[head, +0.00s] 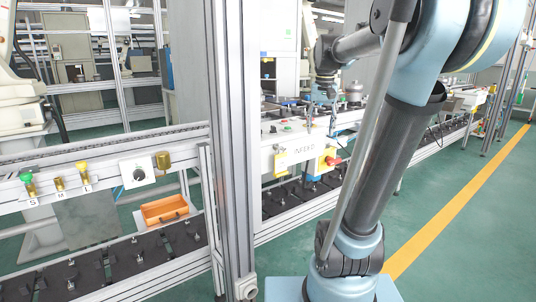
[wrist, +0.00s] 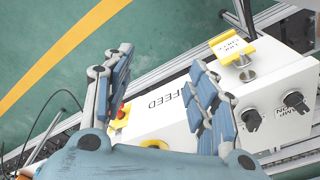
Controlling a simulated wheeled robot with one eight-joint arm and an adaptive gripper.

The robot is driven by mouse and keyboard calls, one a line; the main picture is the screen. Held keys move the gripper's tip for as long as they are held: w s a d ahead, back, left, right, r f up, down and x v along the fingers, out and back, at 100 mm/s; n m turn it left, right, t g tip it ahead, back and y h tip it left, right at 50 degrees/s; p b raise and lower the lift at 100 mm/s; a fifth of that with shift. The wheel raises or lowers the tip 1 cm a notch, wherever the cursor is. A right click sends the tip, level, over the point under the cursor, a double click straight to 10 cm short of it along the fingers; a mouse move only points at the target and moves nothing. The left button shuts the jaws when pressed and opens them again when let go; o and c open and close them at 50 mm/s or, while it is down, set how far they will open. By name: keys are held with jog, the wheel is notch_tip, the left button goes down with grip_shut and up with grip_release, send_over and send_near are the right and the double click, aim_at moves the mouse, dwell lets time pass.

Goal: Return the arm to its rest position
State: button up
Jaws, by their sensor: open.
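My gripper (wrist: 160,62) is open and empty in the wrist view, with its two blue padded fingers spread apart. Between and beyond the fingers is the white control box (wrist: 160,118), lettered "FEED" as far as it shows. In the head view my arm rises at the right, bends over at the top and reaches left. There my gripper (head: 324,92) hangs small and partly unclear above the white control box (head: 292,152). I cannot tell whether any finger touches the box.
The box carries a red button (head: 331,160), a yellow-framed tag (wrist: 232,48) and black knobs (wrist: 252,118). A metal post (head: 236,150) stands left of my arm. An orange bin (head: 165,210) sits lower left. Green floor with a yellow line (head: 440,230) is clear at right.

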jog(key=s+f+n+t, duration=0.1)
jog(key=s+f+n, duration=0.1)
jog(key=s+f, duration=1.9)
notch_tip(320, 180, down, 4)
jog(key=shift+s+r, duration=0.1)
jog(key=shift+s, duration=0.1)
jog(key=shift+d, duration=0.1)
jog(key=shift+w+f, duration=0.25)
jog(key=shift+w, duration=0.25)
